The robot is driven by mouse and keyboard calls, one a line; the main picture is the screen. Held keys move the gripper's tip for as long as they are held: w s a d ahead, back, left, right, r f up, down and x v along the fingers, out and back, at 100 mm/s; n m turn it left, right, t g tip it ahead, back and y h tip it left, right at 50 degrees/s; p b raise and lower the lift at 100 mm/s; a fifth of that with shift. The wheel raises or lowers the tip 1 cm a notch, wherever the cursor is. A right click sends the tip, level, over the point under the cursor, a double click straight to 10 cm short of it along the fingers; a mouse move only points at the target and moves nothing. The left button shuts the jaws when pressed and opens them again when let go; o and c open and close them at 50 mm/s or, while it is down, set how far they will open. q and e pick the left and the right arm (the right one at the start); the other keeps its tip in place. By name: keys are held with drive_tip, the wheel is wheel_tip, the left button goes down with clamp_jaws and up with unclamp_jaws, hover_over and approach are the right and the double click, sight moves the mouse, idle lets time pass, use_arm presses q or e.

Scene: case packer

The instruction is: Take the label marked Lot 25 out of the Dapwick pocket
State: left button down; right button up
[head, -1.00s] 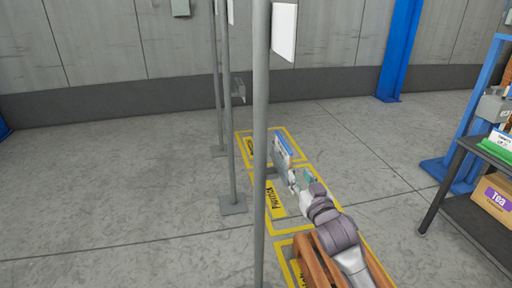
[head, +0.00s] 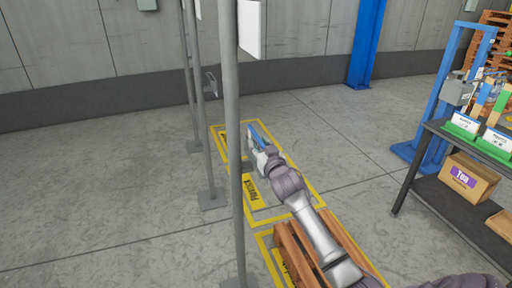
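My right gripper (head: 262,152) is in the middle of the head view, at the far end of my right arm. It is close to a small holder with a blue upper edge (head: 257,135), just right of the nearest grey post (head: 232,150). The arm and hand hide much of the holder. I cannot tell whether the fingers touch it or hold a label. No lettering reading Lot 25 or Dapwick is legible. My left gripper is not in view.
A wooden pallet (head: 290,250) lies under my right arm, by yellow floor markings (head: 255,189). More posts stand behind the nearest one. At the right is a dark table (head: 431,128) with green-based card stands (head: 462,129) and a box (head: 469,177) beneath. The left floor is clear.

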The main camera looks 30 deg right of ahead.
drive_tip(key=shift+w+d, duration=0.1)
drive_tip(key=shift+w, duration=0.55)
clamp_jaws()
